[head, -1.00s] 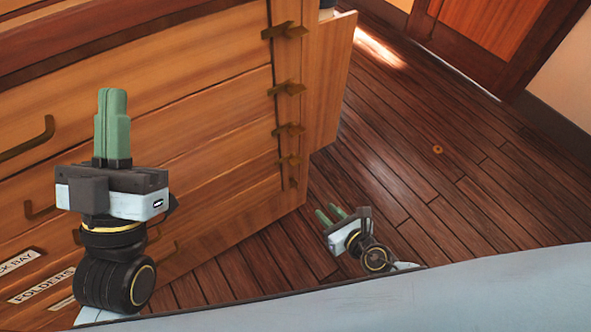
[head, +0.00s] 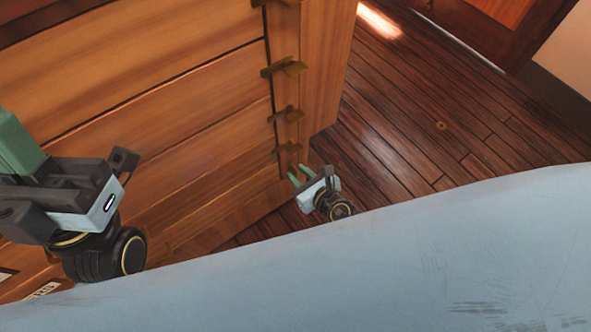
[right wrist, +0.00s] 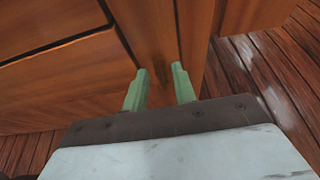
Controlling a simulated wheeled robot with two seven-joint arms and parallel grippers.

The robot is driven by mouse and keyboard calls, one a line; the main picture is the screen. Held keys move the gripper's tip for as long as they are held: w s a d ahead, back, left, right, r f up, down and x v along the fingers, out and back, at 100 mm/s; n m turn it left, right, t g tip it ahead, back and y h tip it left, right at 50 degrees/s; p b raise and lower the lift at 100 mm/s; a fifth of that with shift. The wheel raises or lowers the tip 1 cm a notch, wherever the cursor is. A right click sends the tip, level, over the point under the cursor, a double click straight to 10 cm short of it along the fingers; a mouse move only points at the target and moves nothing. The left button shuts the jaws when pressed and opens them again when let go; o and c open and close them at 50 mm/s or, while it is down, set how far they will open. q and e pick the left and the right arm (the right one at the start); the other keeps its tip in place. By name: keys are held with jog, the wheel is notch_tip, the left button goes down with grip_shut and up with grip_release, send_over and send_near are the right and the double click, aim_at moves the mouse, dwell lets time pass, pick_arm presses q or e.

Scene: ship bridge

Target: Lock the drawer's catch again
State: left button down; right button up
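The wooden drawer cabinet (head: 150,110) has a column of brass catches along its right edge, an upper one (head: 284,68), a middle one (head: 286,114) and a low one (head: 287,148). My right gripper (head: 299,174) is just below the low catch, fingers pointing toward the cabinet.
A wooden panel (head: 325,75) stands out beside the catch column. A door (head: 490,20) is at the back.

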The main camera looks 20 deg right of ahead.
grip_shut()
dwell(0.5)
jog(key=m+y, duration=0.2)
jog(key=m, duration=0.2)
jog(key=m+y, duration=0.3)
jog(key=m, duration=0.2)
jog(key=m+y, duration=0.2)
jog(key=m, duration=0.2)
jog(key=shift+w+d+f+t, duration=0.3)
jog(key=shift+w+d+f, duration=0.05)
jog(key=shift+w+f, duration=0.05)
dwell(0.3)
jog(key=shift+m+y, duration=0.3)
jog(key=shift+m, duration=0.1)
